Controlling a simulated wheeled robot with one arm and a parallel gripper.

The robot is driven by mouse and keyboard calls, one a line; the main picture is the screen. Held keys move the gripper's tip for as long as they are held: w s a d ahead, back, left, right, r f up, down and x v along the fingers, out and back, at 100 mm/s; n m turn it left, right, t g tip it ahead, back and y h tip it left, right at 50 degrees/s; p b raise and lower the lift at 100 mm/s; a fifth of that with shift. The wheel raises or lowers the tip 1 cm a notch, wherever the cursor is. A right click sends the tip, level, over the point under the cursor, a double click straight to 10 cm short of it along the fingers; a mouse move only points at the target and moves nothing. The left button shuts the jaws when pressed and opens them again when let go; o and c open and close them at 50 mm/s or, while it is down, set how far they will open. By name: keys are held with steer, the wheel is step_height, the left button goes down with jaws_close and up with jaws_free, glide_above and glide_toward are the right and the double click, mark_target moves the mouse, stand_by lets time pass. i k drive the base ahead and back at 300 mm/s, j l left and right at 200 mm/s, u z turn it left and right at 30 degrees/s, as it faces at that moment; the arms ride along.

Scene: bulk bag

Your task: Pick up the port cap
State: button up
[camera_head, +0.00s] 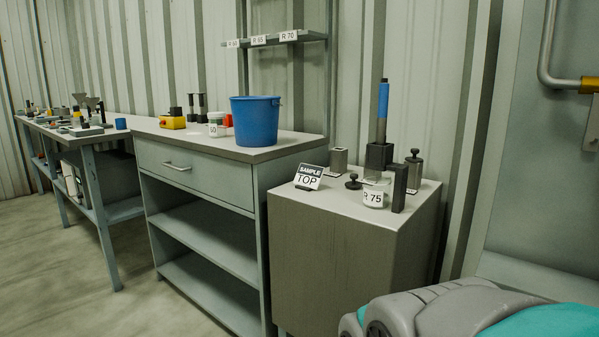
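A small black knobbed piece (353,182), which looks like the port cap, stands on the grey cabinet top behind and right of the "SAMPLE TOP" sign. I cannot tell for certain that it is the cap, as a grey cylinder with a black knob (414,172) stands at the right of the same top. My gripper is not in view. A grey and teal part of my own body fills the lower right corner.
The cabinet top (330,200) also holds the sign (308,177), a jar marked R 75 (373,198), a dark upright block (399,188), a blue-handled tool (382,110) in a black holder and a metal cup (338,160). A blue bucket (256,121) stands on the bench at left.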

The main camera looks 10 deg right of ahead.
mark_target(353, 185)
steer(key=i+j+z, duration=0.15)
steer(key=z, duration=0.2)
steer(key=i+j+z, duration=0.2)
steer(key=z, duration=0.15)
